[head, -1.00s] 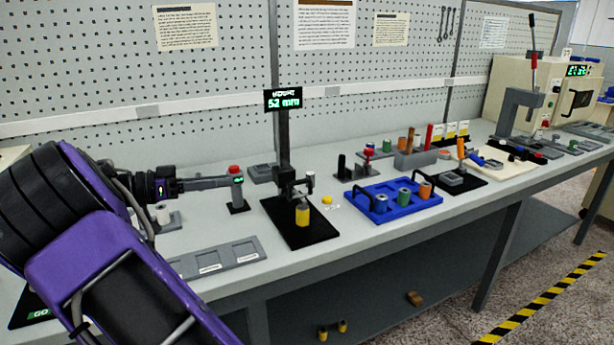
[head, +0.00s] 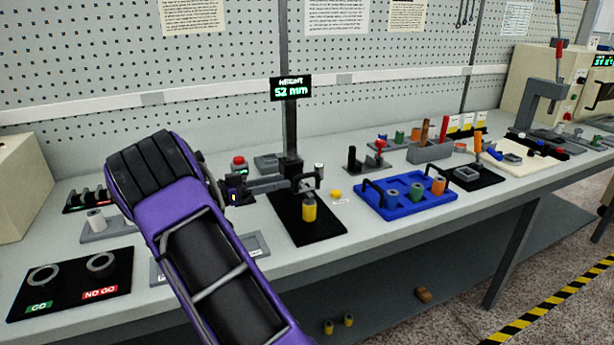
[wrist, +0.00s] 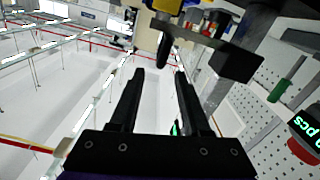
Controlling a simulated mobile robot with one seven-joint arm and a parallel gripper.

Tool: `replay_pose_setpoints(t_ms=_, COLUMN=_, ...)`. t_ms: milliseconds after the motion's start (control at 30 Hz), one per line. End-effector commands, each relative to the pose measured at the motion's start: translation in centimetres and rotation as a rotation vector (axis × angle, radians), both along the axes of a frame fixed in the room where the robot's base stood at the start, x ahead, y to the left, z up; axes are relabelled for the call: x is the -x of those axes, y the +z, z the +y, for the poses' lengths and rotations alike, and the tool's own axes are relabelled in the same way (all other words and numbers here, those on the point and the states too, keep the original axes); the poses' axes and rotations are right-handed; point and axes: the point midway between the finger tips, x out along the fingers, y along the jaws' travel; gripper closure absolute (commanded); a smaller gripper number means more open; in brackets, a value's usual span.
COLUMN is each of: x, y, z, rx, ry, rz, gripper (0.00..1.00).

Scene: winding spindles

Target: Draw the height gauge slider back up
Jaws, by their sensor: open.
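The height gauge stands on a black base plate (head: 322,233), with a dark upright column (head: 291,125) and a display (head: 291,88) reading 52 mm. Its dark slider (head: 291,168) sits low on the column, just above a yellow spool (head: 309,211). My gripper (head: 283,184) reaches in from the left, close to the slider, and partly hides it. In the wrist view my gripper (wrist: 158,74) is open with nothing between its fingers. A dark rounded bar (wrist: 164,48), seemingly the slider's handle, lies just beyond the fingertips; contact cannot be told.
A red-topped counter (head: 239,165) stands behind my wrist. A blue tray (head: 392,213) with several spools lies right of the gauge, with a small yellow piece (head: 336,194) between. A GO/NO GO plate (head: 72,285) lies at the front left.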

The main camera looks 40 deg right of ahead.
Motion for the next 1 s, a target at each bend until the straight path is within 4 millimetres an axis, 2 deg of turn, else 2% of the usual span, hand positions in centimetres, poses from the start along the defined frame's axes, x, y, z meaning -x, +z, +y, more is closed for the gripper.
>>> replay_pose_setpoints(t_ms=33, x=0.4, y=0.0, z=-1.2, rx=-0.001, ry=-0.004, rz=0.000, gripper=0.53)
replay_pose_setpoints(t_ms=200, x=1.2, y=0.1, z=-4.6, rx=0.000, ry=-0.003, rz=0.000, gripper=0.53)
replay_pose_setpoints(t_ms=400, x=1.7, y=0.0, z=-7.2, rx=-0.001, ry=-0.001, rz=0.000, gripper=0.53)
replay_pose_setpoints(t_ms=567, x=1.9, y=0.0, z=-8.0, rx=-0.001, ry=0.001, rz=-0.001, gripper=0.53)
replay_pose_setpoints(t_ms=833, x=1.9, y=0.0, z=-8.1, rx=0.000, ry=0.001, rz=0.000, gripper=0.53)
replay_pose_setpoints(t_ms=1000, x=1.9, y=0.0, z=-8.1, rx=0.000, ry=0.001, rz=0.000, gripper=0.83)
